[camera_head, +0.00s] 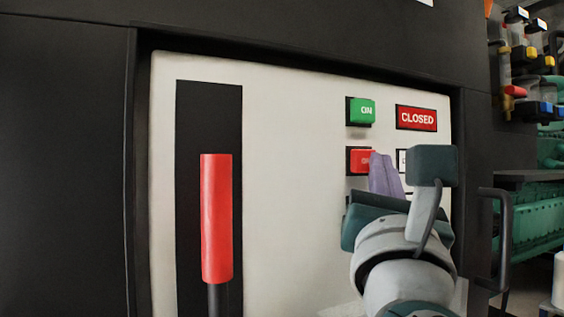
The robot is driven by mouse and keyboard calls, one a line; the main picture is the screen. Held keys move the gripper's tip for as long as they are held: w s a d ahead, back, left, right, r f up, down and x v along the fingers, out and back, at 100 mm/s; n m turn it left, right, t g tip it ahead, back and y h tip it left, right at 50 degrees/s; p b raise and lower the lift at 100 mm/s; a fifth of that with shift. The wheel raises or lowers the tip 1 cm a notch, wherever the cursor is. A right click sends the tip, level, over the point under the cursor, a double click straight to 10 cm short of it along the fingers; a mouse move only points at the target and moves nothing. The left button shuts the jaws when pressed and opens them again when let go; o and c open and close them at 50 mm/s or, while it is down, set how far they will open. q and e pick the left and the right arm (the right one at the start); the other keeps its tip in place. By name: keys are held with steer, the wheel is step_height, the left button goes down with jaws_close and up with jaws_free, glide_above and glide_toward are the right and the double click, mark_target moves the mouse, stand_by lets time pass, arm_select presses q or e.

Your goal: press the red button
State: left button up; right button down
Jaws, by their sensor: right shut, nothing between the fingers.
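The red button (359,160) is on the white panel (290,150), directly below the green ON button (361,111). The lower right of the red button is covered by my right gripper (382,170). The right gripper is shut, with nothing held. Its fingertips are in front of the red button's right edge and just below it in the picture. I cannot tell whether they touch the button. My left gripper is not in view.
A red lever handle (217,218) stands in a black slot left of the buttons. A red CLOSED sign (416,118) is right of the green button. A dark door handle (503,238) juts out at right. Valves and green machinery (540,222) are beyond.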

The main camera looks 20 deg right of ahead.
steer(key=shift+w, duration=0.15)
steer(key=shift+w, duration=0.35)
stand_by(0.5)
steer(key=shift+s, duration=0.1)
stand_by(0.3)
steer(key=shift+s, duration=0.8)
steer(key=shift+s, duration=0.1)
steer(key=s, duration=0.2)
steer(key=s+p, duration=0.1)
steer(key=s, duration=0.1)
steer(key=shift+s+d, duration=0.2)
steer(key=shift+s, duration=0.2)
